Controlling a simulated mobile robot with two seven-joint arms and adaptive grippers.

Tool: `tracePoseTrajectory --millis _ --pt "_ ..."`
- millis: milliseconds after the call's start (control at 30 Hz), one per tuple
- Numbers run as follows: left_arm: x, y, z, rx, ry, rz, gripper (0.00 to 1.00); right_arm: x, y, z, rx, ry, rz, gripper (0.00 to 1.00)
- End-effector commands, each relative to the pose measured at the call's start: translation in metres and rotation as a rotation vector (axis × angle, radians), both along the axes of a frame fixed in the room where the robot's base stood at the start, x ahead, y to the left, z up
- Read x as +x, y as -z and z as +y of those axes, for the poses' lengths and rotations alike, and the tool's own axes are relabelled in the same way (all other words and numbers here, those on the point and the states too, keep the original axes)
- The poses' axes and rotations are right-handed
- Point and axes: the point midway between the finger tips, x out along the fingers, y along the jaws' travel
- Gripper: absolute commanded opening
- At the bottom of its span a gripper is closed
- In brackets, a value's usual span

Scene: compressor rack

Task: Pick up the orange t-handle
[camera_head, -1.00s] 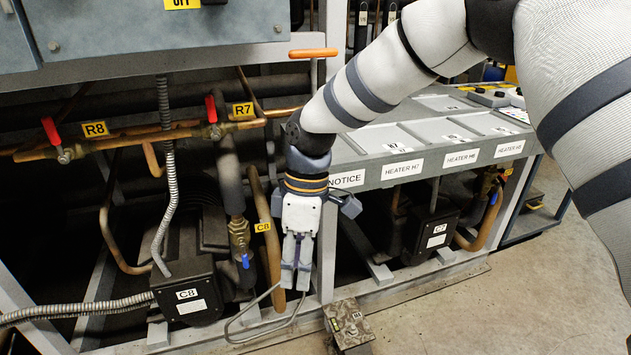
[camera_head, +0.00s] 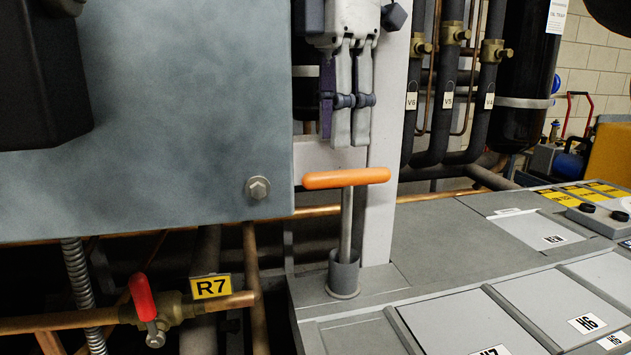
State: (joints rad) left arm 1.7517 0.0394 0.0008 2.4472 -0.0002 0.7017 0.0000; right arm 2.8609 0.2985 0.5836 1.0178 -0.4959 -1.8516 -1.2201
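The orange t-handle (camera_head: 346,179) stands upright in the head view. Its grey stem goes down into a grey round socket (camera_head: 343,274) at the left end of the grey rack top. My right gripper (camera_head: 351,143) points down from the top edge of the picture. Its two fingers lie side by side with no clear gap, and nothing shows between them. The fingertips appear above the orange bar in the picture, apart from it; the depth between them is hard to judge. My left gripper is not in view.
A grey cabinet (camera_head: 170,120) with a bolt stands left of the handle. A pale upright post (camera_head: 384,200) is behind it. A red-levered valve (camera_head: 143,300) by the R7 label is lower left. Dark pipes (camera_head: 470,100) stand back right. The rack top (camera_head: 430,240) is mostly clear.

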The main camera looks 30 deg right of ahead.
Motion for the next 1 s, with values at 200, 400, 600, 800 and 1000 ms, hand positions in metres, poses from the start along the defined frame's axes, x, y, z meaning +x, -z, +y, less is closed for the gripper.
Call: tracePoseTrajectory --millis 200,400,600,800,1000 --pt "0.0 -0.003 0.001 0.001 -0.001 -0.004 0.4 -0.002 0.033 0.0 0.002 -0.004 0.001 0.36" --pt "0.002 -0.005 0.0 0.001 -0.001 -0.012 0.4 -0.002 0.066 0.0 0.002 -0.002 -0.002 0.36" --pt "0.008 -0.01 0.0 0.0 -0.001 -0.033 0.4 -0.007 0.099 -0.01 0.004 -0.003 -0.003 0.36" --pt "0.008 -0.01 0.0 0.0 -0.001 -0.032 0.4 -0.006 0.12 -0.009 0.002 -0.001 -0.004 0.36" --pt "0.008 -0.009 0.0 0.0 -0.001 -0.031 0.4 -0.005 0.12 -0.009 0.001 0.0 -0.004 0.27"
